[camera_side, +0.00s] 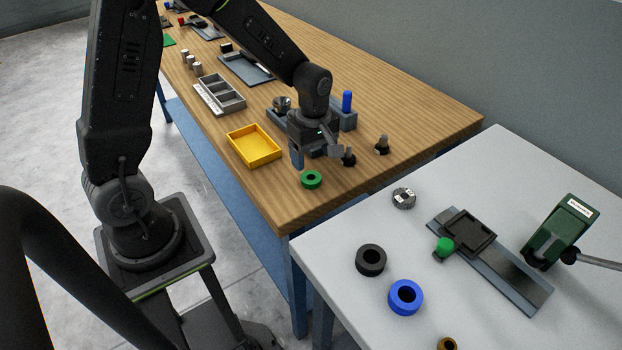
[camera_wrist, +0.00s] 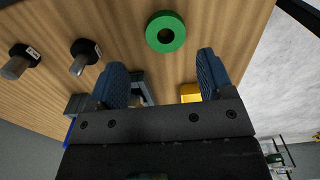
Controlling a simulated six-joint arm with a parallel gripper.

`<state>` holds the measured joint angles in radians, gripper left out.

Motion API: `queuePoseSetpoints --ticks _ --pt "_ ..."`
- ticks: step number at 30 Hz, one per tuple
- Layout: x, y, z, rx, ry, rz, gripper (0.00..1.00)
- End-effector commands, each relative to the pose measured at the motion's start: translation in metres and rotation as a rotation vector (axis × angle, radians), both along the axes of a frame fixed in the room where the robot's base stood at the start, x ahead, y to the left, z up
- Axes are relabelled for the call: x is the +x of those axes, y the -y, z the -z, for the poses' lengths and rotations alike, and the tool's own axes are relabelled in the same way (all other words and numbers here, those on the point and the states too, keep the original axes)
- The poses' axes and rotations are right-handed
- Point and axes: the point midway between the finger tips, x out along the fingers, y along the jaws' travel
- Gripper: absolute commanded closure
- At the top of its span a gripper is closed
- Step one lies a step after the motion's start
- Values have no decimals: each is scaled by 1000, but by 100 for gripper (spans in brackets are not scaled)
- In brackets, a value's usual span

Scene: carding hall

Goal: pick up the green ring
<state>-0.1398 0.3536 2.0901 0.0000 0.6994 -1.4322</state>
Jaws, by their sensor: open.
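The green ring (camera_side: 312,179) lies flat on the wooden table near its front edge. In the wrist view the green ring (camera_wrist: 165,32) lies ahead of the fingertips, near the top of the picture, with its hole showing. My gripper (camera_side: 314,158) is above the table, just behind the ring in the side view, and apart from it. In the wrist view my gripper (camera_wrist: 160,68) has its two blue fingers spread with nothing held between them.
A yellow tray (camera_side: 254,146) stands left of my gripper. Two dark knobbed pieces (camera_side: 381,145) (camera_side: 348,158) stand to its right. A blue cylinder (camera_side: 347,101) and a grey block are behind. A white table (camera_side: 340,231) at right holds a black ring (camera_side: 370,260) and a blue ring (camera_side: 405,297).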

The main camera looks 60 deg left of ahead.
Motion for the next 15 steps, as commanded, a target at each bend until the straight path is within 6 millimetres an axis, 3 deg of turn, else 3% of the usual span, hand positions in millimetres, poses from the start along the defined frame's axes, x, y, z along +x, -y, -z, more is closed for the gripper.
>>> queuePoseSetpoints --ticks 15 --pt "-8 -1 54 0 0 1 26"
